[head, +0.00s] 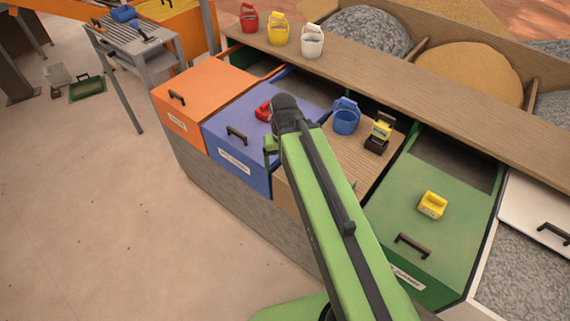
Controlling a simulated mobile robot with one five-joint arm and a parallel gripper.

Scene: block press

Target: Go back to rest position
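My green arm reaches from the bottom of the head view up to a dark joint over the blue lid. A small green part of it hangs down at the left of this joint.
Under and around the arm are an orange bin (205,95), a blue bin (222,125) with a red block (264,110), and a green bin (400,225) with a yellow block (432,205). A blue bucket (346,117) stands right of the arm.

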